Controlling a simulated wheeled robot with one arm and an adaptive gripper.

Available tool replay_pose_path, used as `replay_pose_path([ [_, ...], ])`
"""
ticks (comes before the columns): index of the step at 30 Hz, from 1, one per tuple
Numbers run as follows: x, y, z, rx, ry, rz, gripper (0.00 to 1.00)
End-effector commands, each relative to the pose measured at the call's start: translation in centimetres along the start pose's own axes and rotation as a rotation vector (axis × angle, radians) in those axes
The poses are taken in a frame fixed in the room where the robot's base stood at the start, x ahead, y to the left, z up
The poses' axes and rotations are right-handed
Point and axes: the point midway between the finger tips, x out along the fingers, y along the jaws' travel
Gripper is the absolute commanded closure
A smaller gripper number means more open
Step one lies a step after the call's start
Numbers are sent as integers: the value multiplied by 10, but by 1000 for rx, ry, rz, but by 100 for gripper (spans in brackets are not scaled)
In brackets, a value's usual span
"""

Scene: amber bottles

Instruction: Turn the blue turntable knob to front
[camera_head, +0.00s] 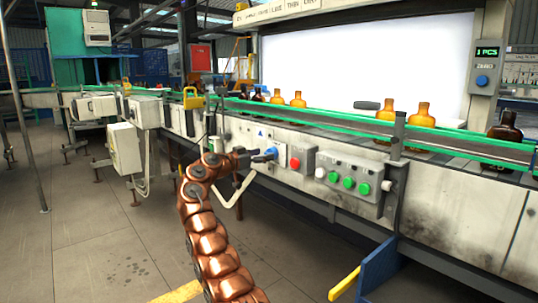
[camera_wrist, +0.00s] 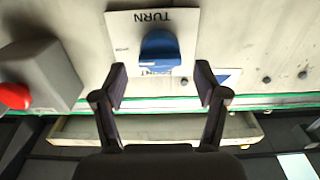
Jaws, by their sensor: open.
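The blue turntable knob (camera_wrist: 160,52) sits on a white plate (camera_wrist: 122,32) marked TURN, which appears upside down in the wrist view. In that view my gripper (camera_wrist: 160,84) is open, with one finger on each side just below the knob; the knob lies ahead between the fingertip lines. I cannot tell whether the fingers touch it. In the head view my gripper (camera_head: 266,156) is at the conveyor's front panel and mostly covers the knob, of which a little blue shows.
A grey box with a red button (camera_head: 295,163) is beside the knob, and a box with several green buttons (camera_head: 348,183) stands further right. Amber bottles (camera_head: 421,114) stand on the conveyor with green rails (camera_head: 340,118) above.

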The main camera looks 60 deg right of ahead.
Motion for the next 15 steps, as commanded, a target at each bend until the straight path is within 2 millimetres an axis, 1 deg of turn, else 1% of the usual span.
replay_pose_path([
  [1,7,2,-1,-2,0,4,27],
  [6,21,0,-1,-3,2,0,27],
  [10,28,0,0,-3,1,-1,27],
  [15,32,0,1,-3,-1,0,27],
])
